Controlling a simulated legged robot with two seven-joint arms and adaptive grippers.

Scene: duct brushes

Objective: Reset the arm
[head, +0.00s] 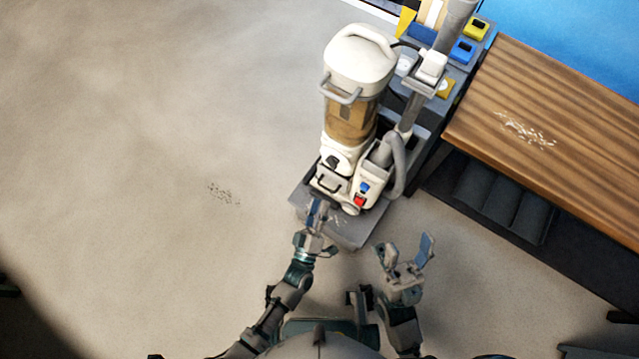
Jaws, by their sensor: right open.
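My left gripper (317,212) reaches up to the front edge of the grey base under a white dust-collecting machine (358,62). Its fingers look narrow from above, and I cannot tell if they are open or shut, or if they touch the base. My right gripper (406,250) is open, its two fingers spread wide and nothing between them. It is just below and right of the base, over bare floor.
The machine has a brown clear canister (350,118), a hose (396,165) and red and blue switches. A wooden bench (560,130) with pale debris (525,130) stands at right. Dark debris (222,194) lies on the floor at left, which is otherwise open.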

